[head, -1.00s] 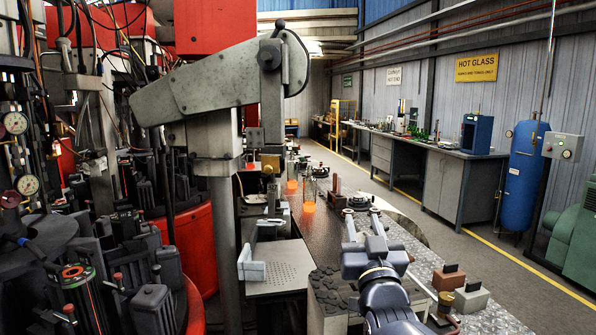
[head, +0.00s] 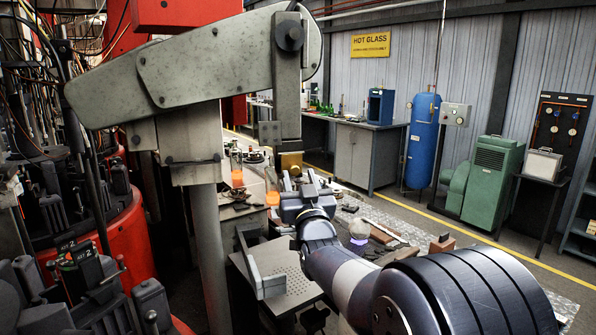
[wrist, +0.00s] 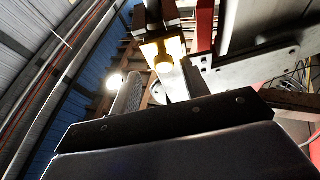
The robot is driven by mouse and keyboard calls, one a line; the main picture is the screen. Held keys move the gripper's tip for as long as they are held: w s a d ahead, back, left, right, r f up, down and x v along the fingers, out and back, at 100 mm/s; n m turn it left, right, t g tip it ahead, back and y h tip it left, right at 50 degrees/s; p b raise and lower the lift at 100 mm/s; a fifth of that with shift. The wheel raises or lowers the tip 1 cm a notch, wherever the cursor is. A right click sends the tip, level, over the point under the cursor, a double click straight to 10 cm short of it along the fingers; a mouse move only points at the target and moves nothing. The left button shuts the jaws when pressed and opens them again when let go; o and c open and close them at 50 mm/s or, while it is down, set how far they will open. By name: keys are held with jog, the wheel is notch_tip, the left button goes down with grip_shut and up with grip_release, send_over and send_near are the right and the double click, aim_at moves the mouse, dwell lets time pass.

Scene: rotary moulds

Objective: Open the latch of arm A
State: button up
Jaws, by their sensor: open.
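My gripper (head: 298,190) is open and points away from me, just below and beside a brass block (head: 291,162) under the big grey overhead arm (head: 200,60). I see nothing between the jaws. In the wrist view, a yellow-lit brass block (wrist: 164,58) hangs above. Dark moulds stand on the red rotary machine (head: 120,240) at the left, and one carries a label with a 2 (head: 68,262). I cannot pick out which part is arm A or its latch. My gripper is well to the right of these moulds.
The grey post (head: 207,240) stands between my gripper and the machine. Glowing orange glass (head: 237,178) stands behind the post. A blue tank (head: 422,140) and a green cabinet (head: 495,165) are at right, with open floor before them.

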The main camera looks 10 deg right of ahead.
jog(key=shift+w+a+r, duration=0.25)
jog(key=shift+w+a, duration=0.05)
jog(key=shift+w, duration=0.3)
grip_shut()
jog(key=shift+r, duration=0.1)
